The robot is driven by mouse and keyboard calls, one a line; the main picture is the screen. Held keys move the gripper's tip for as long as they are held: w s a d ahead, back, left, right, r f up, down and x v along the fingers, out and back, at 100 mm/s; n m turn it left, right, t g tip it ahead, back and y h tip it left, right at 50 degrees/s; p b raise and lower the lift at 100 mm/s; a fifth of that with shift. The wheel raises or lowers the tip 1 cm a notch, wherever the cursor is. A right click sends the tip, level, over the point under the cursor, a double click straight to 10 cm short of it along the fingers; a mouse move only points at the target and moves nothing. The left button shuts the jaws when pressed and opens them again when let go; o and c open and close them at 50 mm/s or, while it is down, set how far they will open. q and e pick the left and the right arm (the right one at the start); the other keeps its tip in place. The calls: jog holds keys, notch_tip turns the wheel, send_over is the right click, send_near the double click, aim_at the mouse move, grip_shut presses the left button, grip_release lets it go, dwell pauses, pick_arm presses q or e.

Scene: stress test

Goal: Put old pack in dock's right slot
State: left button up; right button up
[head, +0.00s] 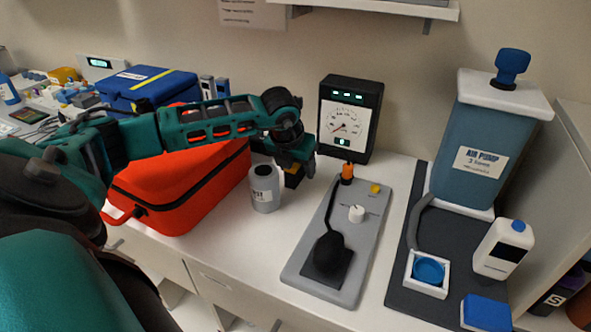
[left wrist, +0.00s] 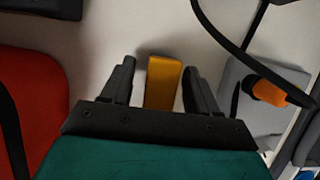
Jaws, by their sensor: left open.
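A small orange-yellow block (left wrist: 163,82), which may be the old pack, lies between the two spread fingers of my left gripper (left wrist: 158,72) in the left wrist view. The fingers stand apart with a gap on each side of it. In the head view my left gripper (head: 301,163) points down by the grey canister, and a dark block with a yellow part (head: 293,179) shows just under it. Two slim grey upright pieces (head: 214,89) stand behind the red case; I cannot tell whether they are the dock. My right gripper is not in view.
A red case (head: 190,185) and a grey canister (head: 265,188) stand to the left of the gripper. A black gauge box (head: 350,115) is behind. A grey board (head: 365,245) with a black cable and orange plug is to the right.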

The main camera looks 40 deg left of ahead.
pick_arm(q)
jog(key=shift+c, duration=0.4)
grip_shut()
jog(key=shift+r, duration=0.1)
jog(key=shift+r, duration=0.1)
